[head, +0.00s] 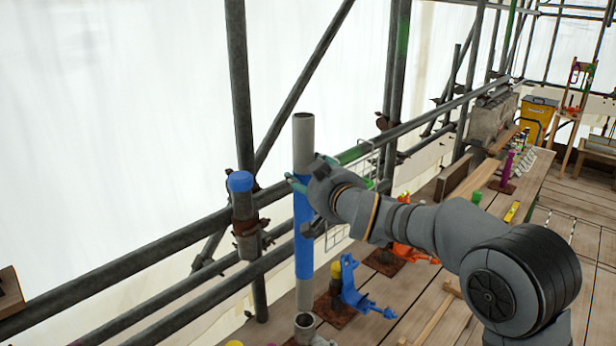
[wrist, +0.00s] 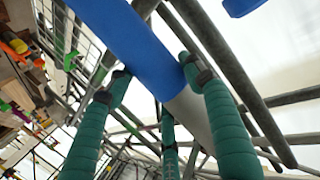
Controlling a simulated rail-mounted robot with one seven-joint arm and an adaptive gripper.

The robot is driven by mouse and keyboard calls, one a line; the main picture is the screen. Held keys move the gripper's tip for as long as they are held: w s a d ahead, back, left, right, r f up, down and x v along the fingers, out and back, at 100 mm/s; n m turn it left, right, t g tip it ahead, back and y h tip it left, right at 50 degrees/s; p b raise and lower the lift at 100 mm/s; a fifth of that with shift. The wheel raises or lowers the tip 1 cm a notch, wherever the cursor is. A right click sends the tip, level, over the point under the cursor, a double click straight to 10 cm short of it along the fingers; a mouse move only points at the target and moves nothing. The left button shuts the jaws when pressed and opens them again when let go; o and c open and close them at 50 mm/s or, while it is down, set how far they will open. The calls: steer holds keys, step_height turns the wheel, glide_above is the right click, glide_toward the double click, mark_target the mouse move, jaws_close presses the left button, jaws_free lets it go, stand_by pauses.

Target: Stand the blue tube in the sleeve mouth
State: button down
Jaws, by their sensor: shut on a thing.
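The sleeve (head: 304,325) is a short grey pipe with a dark open mouth at the bottom of the head view. The tube's lower end shows just above or behind that mouth; I cannot tell whether they touch.
A blue-capped grey stub (head: 242,215) is clamped left of the tube. A blue clamp (head: 354,290) and a yellow-capped post (head: 335,285) stand close right of the sleeve. A scaffold rail (head: 140,258) crosses behind. Orange fittings (head: 410,252) lie farther right on the planks.

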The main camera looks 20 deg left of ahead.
step_height(320, 180, down, 13)
steer(key=b, duration=1.4)
stand_by(1.2)
steer(key=shift+b, duration=0.3)
steer(key=c, duration=0.9)
jaws_free()
steer(key=shift+s, duration=0.1)
steer(key=shift+o, duration=1.2)
steer(key=shift+f, duration=0.15)
steer(key=shift+o, duration=0.2)
steer(key=shift+f, duration=0.3)
steer(key=o, duration=0.5)
steer(key=shift+r, duration=0.15)
steer(key=shift+o, duration=0.2)
steer(key=shift+f+b, duration=0.6)
steer(key=shift+b, duration=0.2)
